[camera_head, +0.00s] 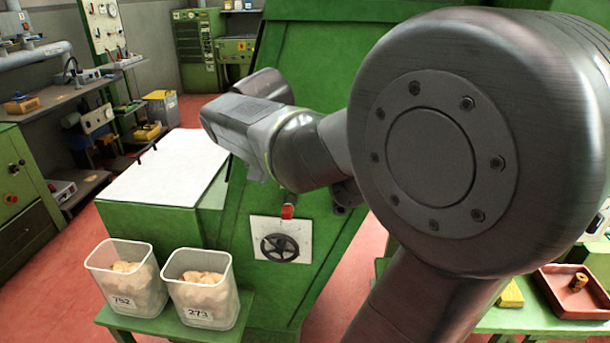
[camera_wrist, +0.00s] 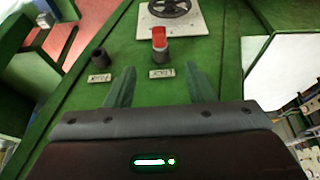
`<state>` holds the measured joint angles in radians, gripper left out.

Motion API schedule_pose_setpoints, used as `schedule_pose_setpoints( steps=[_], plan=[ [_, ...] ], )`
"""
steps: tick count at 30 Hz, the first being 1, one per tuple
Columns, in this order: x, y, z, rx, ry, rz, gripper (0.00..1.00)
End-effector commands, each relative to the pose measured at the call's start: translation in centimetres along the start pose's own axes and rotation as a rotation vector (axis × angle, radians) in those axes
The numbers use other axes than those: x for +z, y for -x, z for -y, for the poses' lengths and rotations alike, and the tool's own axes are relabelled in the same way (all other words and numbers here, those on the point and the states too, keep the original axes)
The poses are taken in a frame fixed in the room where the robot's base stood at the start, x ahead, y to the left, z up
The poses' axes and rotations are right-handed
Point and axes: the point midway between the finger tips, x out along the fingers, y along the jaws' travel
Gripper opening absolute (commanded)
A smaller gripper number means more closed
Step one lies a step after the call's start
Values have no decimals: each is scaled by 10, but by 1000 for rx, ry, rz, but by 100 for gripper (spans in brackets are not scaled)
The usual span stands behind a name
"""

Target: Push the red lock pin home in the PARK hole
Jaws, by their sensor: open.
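The red lock pin (camera_wrist: 159,38) stands out from the green machine face in the wrist view, seated in a grey collar just below the handwheel plate. It also shows in the head view (camera_head: 289,211), above that plate. A small label (camera_wrist: 161,73) lies beside the pin. A dark round socket (camera_wrist: 99,57) with its own label (camera_wrist: 99,78) is to the left; it looks empty. The label lettering is too small to read, so I cannot tell which hole is PARK. My gripper (camera_wrist: 161,70) is open and empty, fingers spread either side of the pin's line, short of the pin.
The handwheel (camera_head: 280,247) sits on a white plate near the pin. Two clear bins (camera_head: 125,285) (camera_head: 200,295) of corks stand on a green bench at lower left. A white-topped cabinet (camera_head: 165,170) is left of the machine. A red tray (camera_head: 575,300) is at right.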

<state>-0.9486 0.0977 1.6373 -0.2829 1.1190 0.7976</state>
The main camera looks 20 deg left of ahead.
Motion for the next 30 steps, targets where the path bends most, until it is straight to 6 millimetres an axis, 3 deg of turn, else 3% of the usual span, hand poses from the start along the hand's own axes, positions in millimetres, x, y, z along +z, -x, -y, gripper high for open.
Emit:
schedule_pose_setpoints(
  steps=[18, 24, 30],
  plan=[
    [1, -109, -2, 2, -2, 5, 49],
    [1, -129, -1, 0, -2, 3, 49],
    [0, -134, -1, -2, -2, 1, 49]
  ],
)
